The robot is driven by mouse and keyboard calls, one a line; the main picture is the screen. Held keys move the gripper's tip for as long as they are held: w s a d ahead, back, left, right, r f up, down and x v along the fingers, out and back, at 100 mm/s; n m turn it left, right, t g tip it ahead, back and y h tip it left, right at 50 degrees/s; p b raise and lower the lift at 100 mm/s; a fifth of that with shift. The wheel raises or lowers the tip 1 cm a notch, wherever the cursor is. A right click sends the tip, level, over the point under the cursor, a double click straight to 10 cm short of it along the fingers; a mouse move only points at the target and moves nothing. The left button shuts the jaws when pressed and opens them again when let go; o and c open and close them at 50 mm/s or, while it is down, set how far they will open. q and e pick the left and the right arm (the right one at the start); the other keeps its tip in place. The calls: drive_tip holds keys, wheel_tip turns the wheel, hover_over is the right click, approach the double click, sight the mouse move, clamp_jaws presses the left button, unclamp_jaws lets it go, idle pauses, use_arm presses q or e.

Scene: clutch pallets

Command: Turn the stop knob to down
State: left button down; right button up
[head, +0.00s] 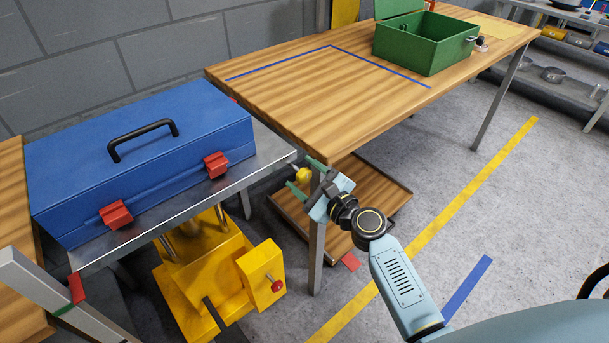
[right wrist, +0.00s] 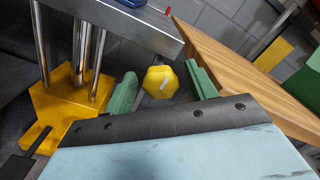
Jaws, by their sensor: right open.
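The stop knob (head: 302,174) is a small yellow knob by the right end of the metal platform, near the wooden table's front corner. In the right wrist view the knob (right wrist: 160,82) is a yellow octagonal piece with a pale line across its face, slanting up to the right. My right gripper (head: 298,172) is open, with its green fingers on either side of the knob. In the right wrist view a gap shows between the knob and each finger; contact is not visible. My left gripper is not in view.
A blue toolbox (head: 140,150) with red latches lies on the metal platform (head: 262,160) above a yellow lift base (head: 205,275). A red knob (head: 278,286) sits on its yellow box. The wooden table (head: 300,95) holds a green box (head: 425,50). A wooden pallet (head: 372,195) lies below.

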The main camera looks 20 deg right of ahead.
drive_tip(key=c, duration=1)
